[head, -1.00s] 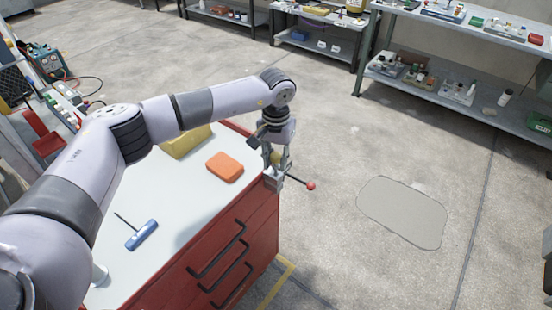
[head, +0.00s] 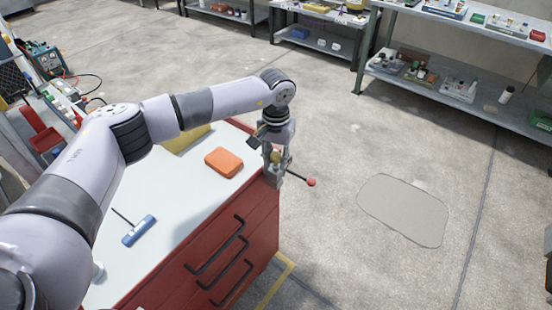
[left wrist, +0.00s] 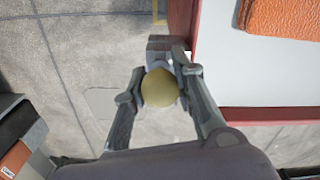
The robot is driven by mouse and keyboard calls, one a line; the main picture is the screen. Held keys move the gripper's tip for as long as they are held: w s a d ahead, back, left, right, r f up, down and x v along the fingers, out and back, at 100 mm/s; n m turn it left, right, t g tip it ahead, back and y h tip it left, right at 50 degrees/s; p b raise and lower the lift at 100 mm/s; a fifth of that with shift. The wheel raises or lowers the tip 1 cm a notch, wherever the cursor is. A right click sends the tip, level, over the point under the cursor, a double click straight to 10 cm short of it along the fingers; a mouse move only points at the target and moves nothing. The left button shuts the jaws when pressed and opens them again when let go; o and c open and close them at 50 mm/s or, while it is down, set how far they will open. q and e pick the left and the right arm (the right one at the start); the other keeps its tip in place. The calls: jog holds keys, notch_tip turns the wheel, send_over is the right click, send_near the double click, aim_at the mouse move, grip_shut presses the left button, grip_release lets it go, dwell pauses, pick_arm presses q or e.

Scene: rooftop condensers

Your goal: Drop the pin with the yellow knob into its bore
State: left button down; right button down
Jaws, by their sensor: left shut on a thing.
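The pin's round yellow knob (left wrist: 160,88) sits between the fingers of my left gripper (head: 276,163) in the left wrist view. It shows small in the head view (head: 275,157). My left gripper is shut on it, above the near right corner of the red bench. A grey metal fixture (left wrist: 160,44) shows just beyond the knob at the bench edge. The pin's shaft is hidden below the knob, and I cannot see the bore or whether the shaft is in it. My right gripper is not in view.
A rod with a red ball (head: 312,182) sticks out beside the bench corner. An orange case (head: 223,162), a yellow block (head: 188,138) and a blue-handled tool (head: 139,231) lie on the white bench top (head: 180,200). The floor to the right is clear up to the shelves.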

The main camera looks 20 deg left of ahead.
pick_arm(q)
jog(key=c, duration=1.2)
grip_release()
jog(key=shift+c, duration=0.2)
